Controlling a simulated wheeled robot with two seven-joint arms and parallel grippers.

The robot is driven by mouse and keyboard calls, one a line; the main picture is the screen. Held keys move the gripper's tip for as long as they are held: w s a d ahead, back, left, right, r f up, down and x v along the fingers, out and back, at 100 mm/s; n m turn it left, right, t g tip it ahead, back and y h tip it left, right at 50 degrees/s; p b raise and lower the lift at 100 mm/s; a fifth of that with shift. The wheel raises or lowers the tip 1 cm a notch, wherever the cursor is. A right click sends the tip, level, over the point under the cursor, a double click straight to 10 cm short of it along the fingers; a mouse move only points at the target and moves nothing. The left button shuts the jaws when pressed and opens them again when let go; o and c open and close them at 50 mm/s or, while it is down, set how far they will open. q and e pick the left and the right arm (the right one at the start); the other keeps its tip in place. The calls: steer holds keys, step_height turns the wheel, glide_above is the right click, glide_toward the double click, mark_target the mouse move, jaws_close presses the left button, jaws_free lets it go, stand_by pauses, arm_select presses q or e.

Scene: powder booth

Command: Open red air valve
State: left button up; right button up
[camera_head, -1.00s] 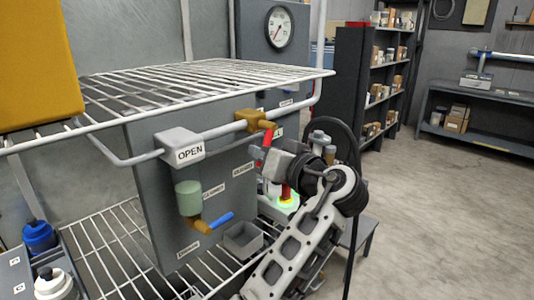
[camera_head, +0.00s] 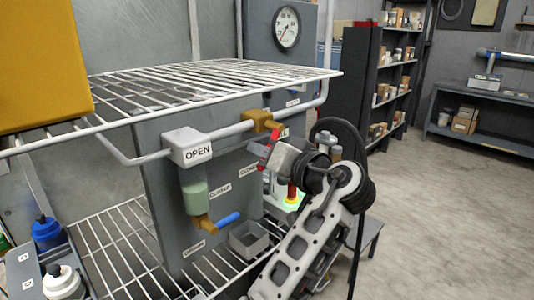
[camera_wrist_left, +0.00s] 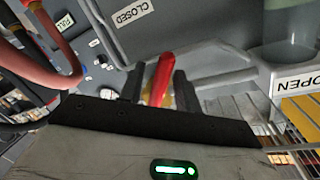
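The red valve handle (camera_head: 272,137) hangs below a brass valve body (camera_head: 260,121) on the grey pipe, right of the OPEN box. My left gripper (camera_head: 268,153) is at this handle, coming from the lower right, and hides part of it. In the left wrist view the red handle (camera_wrist_left: 160,78) lies slanted between the two dark fingers of my left gripper (camera_wrist_left: 160,86). The fingers stand apart on either side of it, with a small gap showing at the lower right. Firm contact cannot be made out. My right gripper is not in view.
A wire shelf (camera_head: 200,75) lies just above the pipe. A blue-handled valve (camera_head: 228,219) and a small grey bin (camera_head: 249,239) sit below on the left. A CLOSED label (camera_wrist_left: 131,13) shows near the handle. Open floor lies to the right.

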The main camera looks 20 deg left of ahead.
arm_select(q)
steer(key=shift+d, duration=0.1)
steer(key=v, duration=1.2)
steer(key=shift+s, duration=0.1)
steer(key=shift+c, duration=0.3)
